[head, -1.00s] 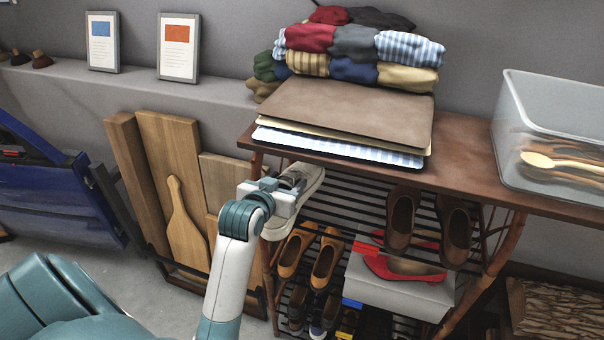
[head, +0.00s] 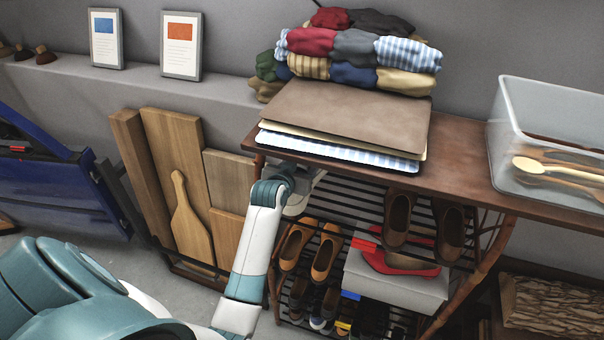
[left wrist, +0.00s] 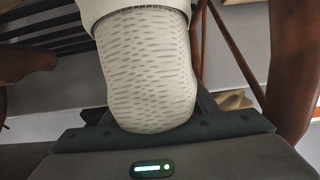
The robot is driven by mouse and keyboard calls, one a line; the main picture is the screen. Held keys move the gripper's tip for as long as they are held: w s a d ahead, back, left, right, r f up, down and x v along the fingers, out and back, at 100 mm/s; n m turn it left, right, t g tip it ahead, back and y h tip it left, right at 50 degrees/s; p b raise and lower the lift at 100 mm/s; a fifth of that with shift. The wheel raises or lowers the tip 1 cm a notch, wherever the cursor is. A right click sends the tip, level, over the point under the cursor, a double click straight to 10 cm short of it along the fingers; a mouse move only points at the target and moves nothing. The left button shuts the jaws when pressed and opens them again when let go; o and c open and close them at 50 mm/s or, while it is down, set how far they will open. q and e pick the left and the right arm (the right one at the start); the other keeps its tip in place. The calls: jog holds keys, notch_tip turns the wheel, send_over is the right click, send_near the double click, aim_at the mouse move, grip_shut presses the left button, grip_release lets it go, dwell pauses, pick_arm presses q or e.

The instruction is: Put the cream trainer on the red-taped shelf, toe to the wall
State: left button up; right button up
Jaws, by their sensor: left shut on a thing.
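The cream trainer (head: 297,203) is in my left gripper, at the left end of the rack just below the wooden top. In the head view my forearm and wrist hide much of it. In the left wrist view its rounded, perforated cream end (left wrist: 145,60) faces the camera, between the fingers of my left gripper (left wrist: 155,108), which is shut on it. I cannot tell whether the trainer touches that shelf. My right gripper is not in view.
Brown shoes (head: 398,220) stand on the upper shelf's right part. Other brown shoes (head: 326,258), a grey box (head: 395,290) and red shoes (head: 400,263) are lower. The wooden top (head: 465,165) overhangs closely. Wooden boards (head: 178,150) lean at the left.

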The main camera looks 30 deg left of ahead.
pick_arm(q)
notch_tip(320, 180, down, 2)
jog(key=shift+f+p, duration=0.1)
jog(key=shift+p, duration=0.65)
jog(key=shift+w+f+p, duration=0.15)
jog(key=shift+f+p, duration=0.4)
jog(key=shift+f, duration=0.3)
jog(key=o, duration=1.4)
jog(key=b+v, duration=0.3)
jog(key=v, duration=0.7)
jog(key=shift+v, duration=1)
